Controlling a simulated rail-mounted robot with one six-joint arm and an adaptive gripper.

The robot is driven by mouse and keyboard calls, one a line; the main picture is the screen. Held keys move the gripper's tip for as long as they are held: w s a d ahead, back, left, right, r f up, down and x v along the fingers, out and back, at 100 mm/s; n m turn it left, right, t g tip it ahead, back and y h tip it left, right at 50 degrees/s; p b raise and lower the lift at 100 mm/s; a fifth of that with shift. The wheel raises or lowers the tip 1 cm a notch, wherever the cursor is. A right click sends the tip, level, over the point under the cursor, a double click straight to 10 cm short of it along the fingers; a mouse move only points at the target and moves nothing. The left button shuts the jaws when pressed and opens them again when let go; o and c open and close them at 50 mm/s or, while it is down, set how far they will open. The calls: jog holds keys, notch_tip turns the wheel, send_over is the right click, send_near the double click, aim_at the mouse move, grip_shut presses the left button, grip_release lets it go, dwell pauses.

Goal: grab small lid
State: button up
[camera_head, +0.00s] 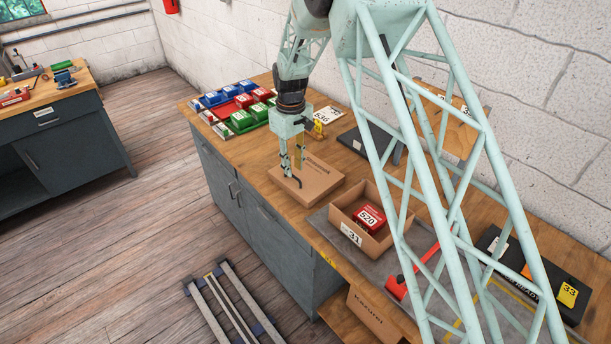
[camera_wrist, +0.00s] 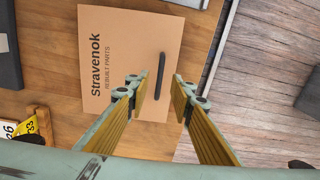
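The small lid is probably the flat tan cardboard piece (camera_head: 318,178) on the workbench. In the wrist view the cardboard lid (camera_wrist: 125,35) reads "Stravenok rebuilt parts" and has a thin black bar handle (camera_wrist: 161,68). My gripper (camera_head: 293,166) is over the lid, with its fingers pointing down. In the wrist view my gripper (camera_wrist: 160,92) is open and empty, its fingertips apart on either side of the near end of the handle line. I cannot tell how far above the handle the fingertips are.
An open cardboard box (camera_head: 346,233) marked 31 stands right of the lid and holds a red box (camera_head: 369,218) labelled 520. Coloured bins (camera_head: 241,119) are at the back left. A dark flat item (camera_head: 368,145) lies behind. A red-handled tool (camera_head: 397,287) lies nearer the front.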

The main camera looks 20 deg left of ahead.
aim_at(306, 173)
jog(key=shift+f, duration=0.2)
dwell(0.3)
jog(key=shift+w+a+f, duration=0.1)
jog(key=shift+f, duration=1.15)
jog(key=shift+w+a+f, duration=0.1)
jog(key=shift+f, duration=1.15)
jog(key=shift+c, duration=0.4)
grip_shut()
